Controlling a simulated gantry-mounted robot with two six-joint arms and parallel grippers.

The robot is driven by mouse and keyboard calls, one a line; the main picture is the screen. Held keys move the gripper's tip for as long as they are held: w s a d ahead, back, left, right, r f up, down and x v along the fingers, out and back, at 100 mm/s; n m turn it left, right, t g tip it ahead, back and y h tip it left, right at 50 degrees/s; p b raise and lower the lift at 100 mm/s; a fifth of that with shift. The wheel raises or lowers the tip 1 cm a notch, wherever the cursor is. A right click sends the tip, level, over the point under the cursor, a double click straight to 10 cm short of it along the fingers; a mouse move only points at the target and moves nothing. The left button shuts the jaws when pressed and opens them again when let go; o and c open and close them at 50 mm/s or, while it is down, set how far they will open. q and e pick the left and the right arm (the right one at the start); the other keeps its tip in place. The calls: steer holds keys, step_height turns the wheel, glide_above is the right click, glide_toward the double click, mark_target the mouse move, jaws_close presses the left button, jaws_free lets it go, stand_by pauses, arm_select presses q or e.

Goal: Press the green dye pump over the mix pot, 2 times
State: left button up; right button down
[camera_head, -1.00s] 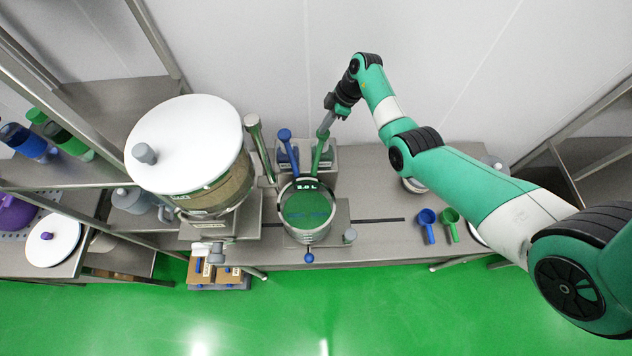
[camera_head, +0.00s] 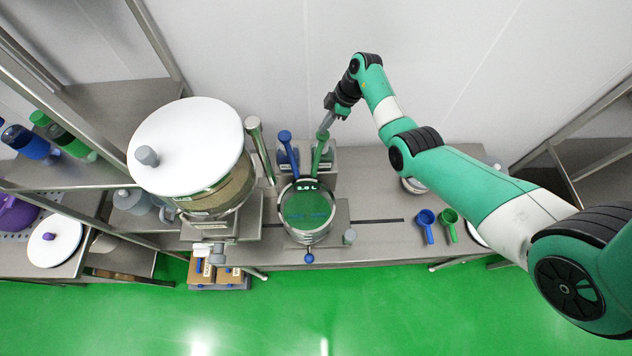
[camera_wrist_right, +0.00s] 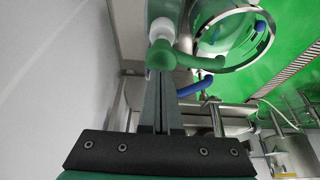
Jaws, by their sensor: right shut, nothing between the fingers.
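The mix pot (camera_head: 307,211) stands on the bench in the middle of the head view, with green liquid inside. The green dye pump (camera_head: 320,150) stands just behind it, next to the blue pump (camera_head: 288,150). My right gripper (camera_head: 326,122) is shut and empty, with its fingertips at the top of the green pump. In the right wrist view the shut fingers (camera_wrist_right: 165,85) point at the green pump head (camera_wrist_right: 162,55), whose spout reaches over the pot (camera_wrist_right: 262,22). Whether they touch is hard to tell. My left gripper is out of view.
A large white-lidded vessel (camera_head: 188,145) stands left of the pot. A blue scoop (camera_head: 426,220) and a green scoop (camera_head: 447,219) lie on the bench to the right. A metal tube (camera_head: 257,145) stands between the vessel and the pumps.

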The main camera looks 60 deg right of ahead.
steer(key=shift+f+b, duration=0.55)
steer(key=shift+f, duration=0.6)
steer(key=shift+r, duration=0.1)
steer(key=shift+r+p, duration=0.8)
steer(key=shift+r, duration=0.5)
step_height(320, 180, up, 6)
